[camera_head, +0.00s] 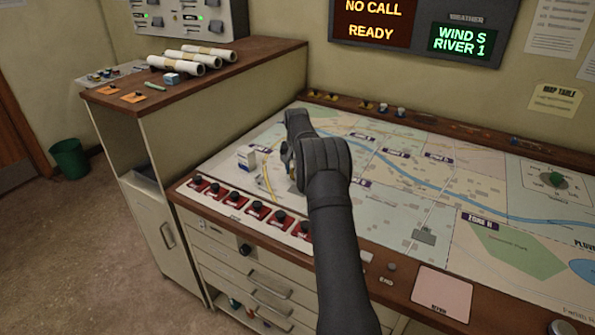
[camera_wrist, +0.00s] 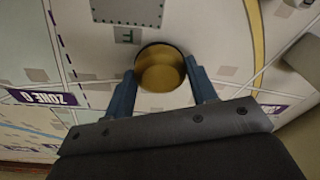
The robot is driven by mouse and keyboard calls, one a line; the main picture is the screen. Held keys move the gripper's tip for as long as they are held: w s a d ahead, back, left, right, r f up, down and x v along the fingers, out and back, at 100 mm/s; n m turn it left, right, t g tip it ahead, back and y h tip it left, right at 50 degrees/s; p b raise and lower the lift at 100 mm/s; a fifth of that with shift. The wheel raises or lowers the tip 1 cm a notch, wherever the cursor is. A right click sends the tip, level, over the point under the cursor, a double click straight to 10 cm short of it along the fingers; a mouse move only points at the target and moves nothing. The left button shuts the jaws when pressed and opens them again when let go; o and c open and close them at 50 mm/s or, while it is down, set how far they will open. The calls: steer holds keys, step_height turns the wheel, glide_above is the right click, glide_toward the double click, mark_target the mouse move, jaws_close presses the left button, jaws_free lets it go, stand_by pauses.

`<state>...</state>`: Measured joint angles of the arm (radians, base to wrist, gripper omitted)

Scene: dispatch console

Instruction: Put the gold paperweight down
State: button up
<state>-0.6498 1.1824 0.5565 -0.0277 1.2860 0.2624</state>
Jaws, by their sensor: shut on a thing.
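The gold paperweight (camera_wrist: 161,72) is a round gold disc between the two blue fingers of my gripper (camera_wrist: 162,92) in the wrist view. The fingers are shut on its sides. It is over the map table (camera_wrist: 40,70); I cannot tell whether it touches the surface.
Red switch plates (camera_head: 257,211) line the table's front edge. A side cabinet (camera_head: 262,50) carries rolled papers (camera_head: 190,60).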

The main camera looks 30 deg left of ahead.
steer(key=shift+f, duration=0.3)
steer(key=shift+f, duration=0.2)
steer(key=o, duration=1.4)
steer(key=r, duration=0.4)
steer(key=s+r, duration=0.1)
steer(key=r, duration=0.7)
steer(key=shift+s+d+r, duration=0.1)
steer(key=shift+s+d, duration=0.05)
steer(key=shift+d, duration=0.15)
